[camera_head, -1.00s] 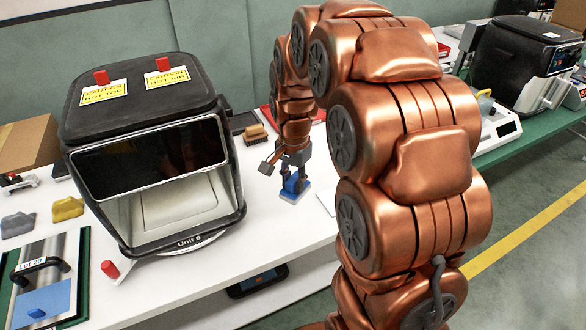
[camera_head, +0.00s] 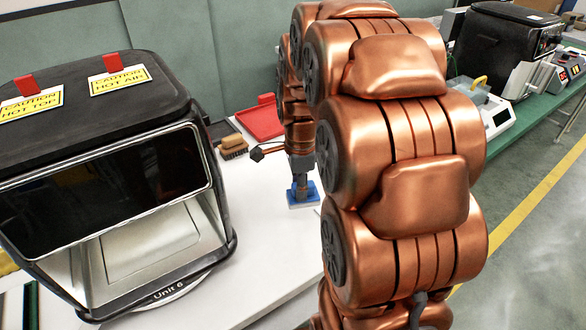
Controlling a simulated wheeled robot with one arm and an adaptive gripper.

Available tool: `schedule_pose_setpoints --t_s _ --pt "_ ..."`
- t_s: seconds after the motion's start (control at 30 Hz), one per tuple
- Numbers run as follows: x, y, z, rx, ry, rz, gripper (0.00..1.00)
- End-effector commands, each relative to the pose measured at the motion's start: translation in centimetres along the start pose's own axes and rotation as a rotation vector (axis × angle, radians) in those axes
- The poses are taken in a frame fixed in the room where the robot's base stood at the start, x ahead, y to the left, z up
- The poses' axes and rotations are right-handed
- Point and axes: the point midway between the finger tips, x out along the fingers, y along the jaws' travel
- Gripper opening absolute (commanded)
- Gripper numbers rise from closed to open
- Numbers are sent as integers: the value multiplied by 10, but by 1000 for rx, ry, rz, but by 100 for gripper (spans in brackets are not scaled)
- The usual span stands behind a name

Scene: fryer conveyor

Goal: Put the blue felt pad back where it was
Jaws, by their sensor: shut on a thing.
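The blue felt pad (camera_head: 312,196) is at the lower tip of my gripper (camera_head: 299,188), over the white table right of the fryer. It is small and partly covered by the fingers. My gripper points down and is shut on the pad. A pale edge shows under the blue. I cannot tell whether the pad touches the table or hangs just above it.
The black fryer marked Unit 6 (camera_head: 100,180) stands close on the left. A brush (camera_head: 232,146) and a red tray (camera_head: 262,120) lie behind my gripper. More machines (camera_head: 500,50) stand on a green bench at the right. White table (camera_head: 265,245) is clear in front.

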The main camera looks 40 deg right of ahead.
Motion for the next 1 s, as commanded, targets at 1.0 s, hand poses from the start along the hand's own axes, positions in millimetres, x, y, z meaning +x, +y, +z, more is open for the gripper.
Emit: schedule_pose_setpoints --t_s 1.0 --pt "10 -109 -8 -3 1 0 0"
